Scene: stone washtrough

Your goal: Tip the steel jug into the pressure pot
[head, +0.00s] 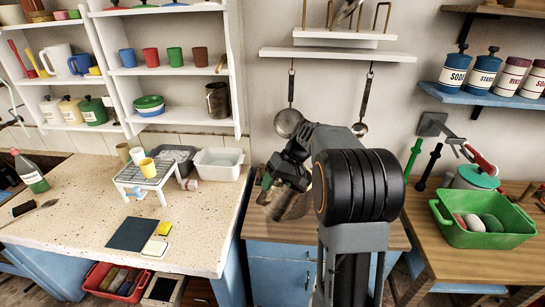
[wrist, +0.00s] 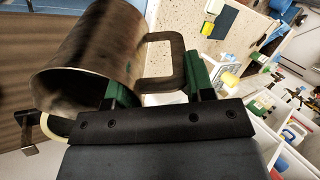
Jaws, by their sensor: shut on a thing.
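The steel jug (wrist: 92,55) is large in the wrist view, a dull brownish metal cylinder with a squared handle. My gripper (wrist: 160,85) is shut on that handle with its green fingers. The jug's open mouth faces the lower left of the wrist view; its inside is dark. In the head view the jug (head: 290,206) is partly hidden behind my gripper and arm, over the wooden counter. A pale-rimmed vessel with a dark side handle (wrist: 30,150) shows just past the jug's mouth. It may be the pressure pot, but most of it is hidden.
A green tub (head: 482,238) with several rounded items stands on the right counter, near a teal-lidded pot (head: 474,178). Two ladles hang behind my arm. The speckled left counter (head: 60,215) holds a small rack (head: 147,175) and white basin (head: 218,164).

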